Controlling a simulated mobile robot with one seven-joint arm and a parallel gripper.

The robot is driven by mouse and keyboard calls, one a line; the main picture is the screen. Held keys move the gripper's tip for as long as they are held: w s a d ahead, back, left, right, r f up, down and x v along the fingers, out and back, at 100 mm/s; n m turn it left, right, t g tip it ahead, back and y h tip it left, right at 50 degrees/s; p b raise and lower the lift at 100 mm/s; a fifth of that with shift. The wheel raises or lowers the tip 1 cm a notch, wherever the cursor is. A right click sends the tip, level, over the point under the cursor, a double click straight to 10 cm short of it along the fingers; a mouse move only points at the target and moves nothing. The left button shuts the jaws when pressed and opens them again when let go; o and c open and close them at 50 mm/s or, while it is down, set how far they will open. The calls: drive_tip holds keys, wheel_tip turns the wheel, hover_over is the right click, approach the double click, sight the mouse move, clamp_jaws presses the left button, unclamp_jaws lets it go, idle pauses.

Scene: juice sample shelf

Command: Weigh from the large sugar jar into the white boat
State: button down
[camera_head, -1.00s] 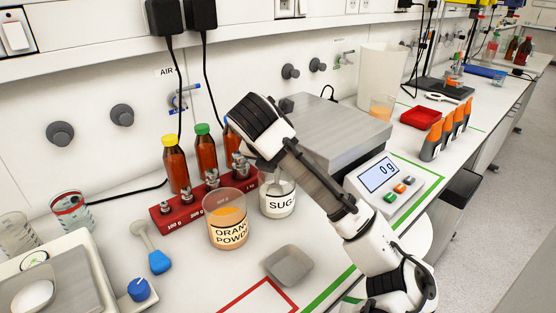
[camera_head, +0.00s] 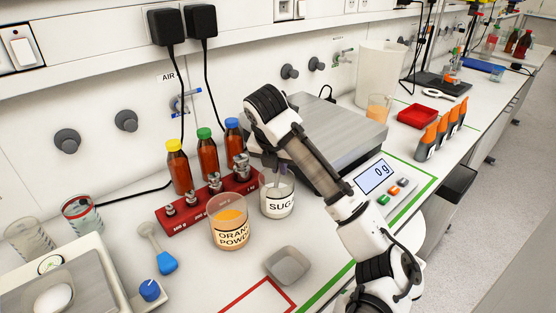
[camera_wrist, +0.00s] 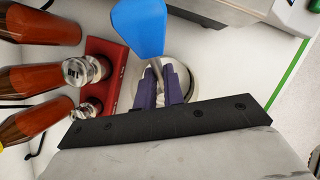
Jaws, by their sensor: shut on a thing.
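The sugar jar (camera_head: 278,203), a clear jar labelled SUGAR with white contents, stands right of the orange powder jar. My gripper (camera_wrist: 160,86) is above the jar mouth, shut on a spoon with a blue handle (camera_wrist: 138,28). Its thin metal shaft runs between the fingers towards the jar. The spoon's tip is hidden, so I cannot tell how deep it reaches. The jar (camera_wrist: 186,82) also shows behind the fingers in the wrist view. The pale grey-white weighing boat (camera_head: 288,266) lies on the bench in front of the jars, seemingly empty. The large scale's display (camera_head: 376,176) reads 0 g.
The orange powder jar (camera_head: 230,222) stands close left of the sugar jar. Behind are a red weight rack (camera_head: 188,218) and three brown bottles (camera_head: 207,156). Another blue-handled scoop (camera_head: 166,263) lies at left. The large scale's steel plate (camera_head: 335,145) is behind my arm.

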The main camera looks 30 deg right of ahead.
drive_tip(key=shift+d+r+p, duration=0.1)
drive_tip(key=shift+r+p, duration=0.25)
drive_tip(key=shift+p, duration=0.3)
drive_tip(key=shift+w+d+r+g+y+p, duration=0.2)
drive_tip(key=shift+g+y+p, duration=0.2)
drive_tip(key=shift+p, duration=0.6)
drive_tip(key=shift+r+p, duration=0.15)
drive_tip(key=shift+p, duration=0.5)
drive_tip(key=shift+w+d+r+g+y+p, duration=0.3)
drive_tip(key=shift+g+y+p, duration=0.2)
drive_tip(key=shift+y+p, duration=0.2)
drive_tip(key=shift+w+d, duration=0.1)
drive_tip(key=shift+d, duration=0.05)
drive_tip(key=d+r+g+y, duration=0.1)
drive_tip(key=w+r+g+y, duration=0.1)
drive_tip(key=y, duration=0.1)
drive_tip(key=shift+w+d+r+g, duration=0.2)
drive_tip(key=shift+d+g, duration=0.1)
drive_tip(key=shift+d, duration=0.1)
drive_tip(key=shift+w+d+r+g+y, duration=0.2)
drive_tip(key=shift+r+g+y, duration=0.1)
drive_tip(key=shift+r+y, duration=0.15)
drive_tip(key=shift+d+r+g+y, duration=0.1)
drive_tip(key=shift+r+g+y, duration=0.25)
drive_tip(key=shift+r, duration=1)
